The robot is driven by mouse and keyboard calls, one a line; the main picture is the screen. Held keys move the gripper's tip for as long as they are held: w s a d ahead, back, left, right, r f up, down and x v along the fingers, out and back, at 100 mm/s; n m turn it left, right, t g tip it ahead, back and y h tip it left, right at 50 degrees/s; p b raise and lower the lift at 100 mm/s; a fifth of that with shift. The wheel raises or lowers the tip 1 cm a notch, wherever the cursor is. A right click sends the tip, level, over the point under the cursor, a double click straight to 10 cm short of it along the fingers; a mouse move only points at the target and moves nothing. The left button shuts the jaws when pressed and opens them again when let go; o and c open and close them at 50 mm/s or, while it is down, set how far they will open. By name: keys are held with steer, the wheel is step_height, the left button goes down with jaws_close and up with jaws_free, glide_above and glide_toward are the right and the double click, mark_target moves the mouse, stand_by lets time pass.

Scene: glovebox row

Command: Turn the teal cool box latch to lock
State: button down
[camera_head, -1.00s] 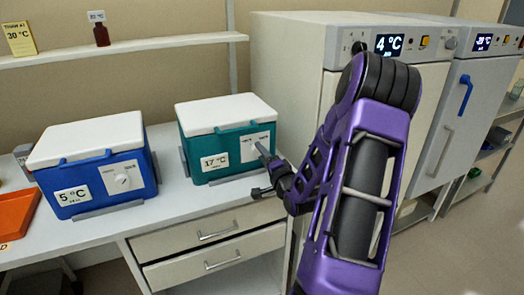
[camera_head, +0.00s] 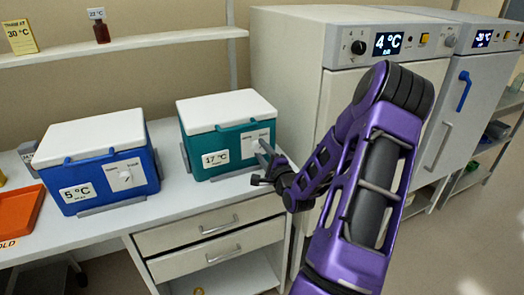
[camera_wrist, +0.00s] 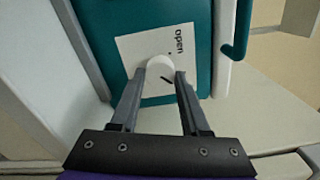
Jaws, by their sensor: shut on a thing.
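The teal cool box (camera_head: 200,143), with a white lid and a 17 °C label, stands on the bench in the head view. Its latch is a round white knob (camera_wrist: 160,66) with a dark pointer line, on a white plate (camera_wrist: 130,48) on the box's front. The word "open" shows sideways on the plate; the rest of its marking is hidden. My gripper (camera_wrist: 160,77) is shut on the knob, one finger on each side. In the head view my gripper (camera_head: 264,153) is at the plate and covers the knob.
A blue cool box (camera_head: 95,185) with its own dial stands to the left, beside an orange tray (camera_head: 18,212). A white cabinet (camera_head: 285,70) reading 4 °C stands close on the right. Drawers (camera_head: 215,225) are below the bench.

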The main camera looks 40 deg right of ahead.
steer(key=shift+c, duration=1.9)
jaws_free()
steer(key=shift+s, duration=0.1)
steer(key=p+v, duration=0.2)
steer(key=v, duration=1.5)
steer(key=shift+s, duration=0.15)
